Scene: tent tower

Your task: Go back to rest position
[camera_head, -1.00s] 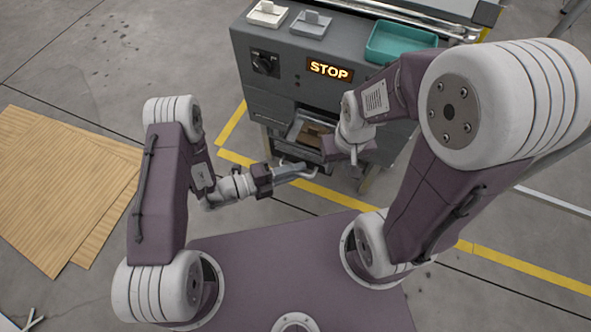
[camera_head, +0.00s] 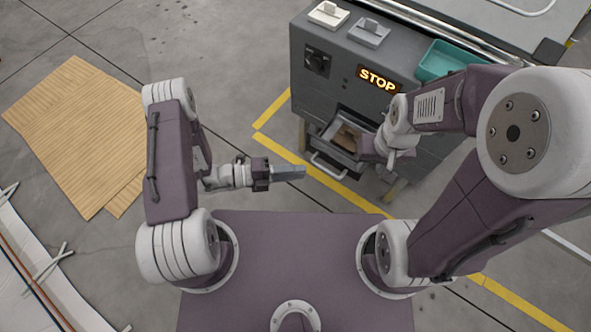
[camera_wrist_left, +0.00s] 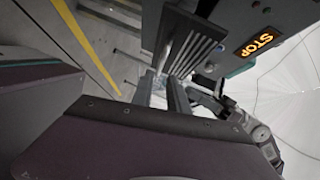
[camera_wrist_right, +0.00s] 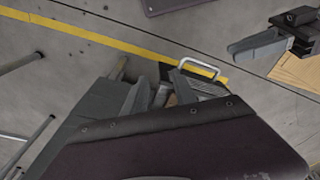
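My left gripper (camera_head: 290,172) hangs over bare floor in front of the machine, left of the open drawer's handle and apart from it. Its two fingers show a narrow gap in the left wrist view (camera_wrist_left: 162,95), with nothing clearly held. It also shows in the right wrist view (camera_wrist_right: 258,46). My right gripper (camera_head: 366,147) is at the right side of the open drawer (camera_head: 325,166). Its fingers stand apart in the right wrist view (camera_wrist_right: 160,95). A brown block (camera_head: 347,138) lies in the drawer; I cannot tell whether a finger touches it.
The grey machine (camera_head: 300,85) has a lit STOP sign (camera_head: 377,79), two switches on top and a teal tray (camera_head: 443,60). Yellow floor lines (camera_head: 270,142) run around it. Cardboard sheets (camera_head: 75,135) lie on the left. The floor between them and the machine is clear.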

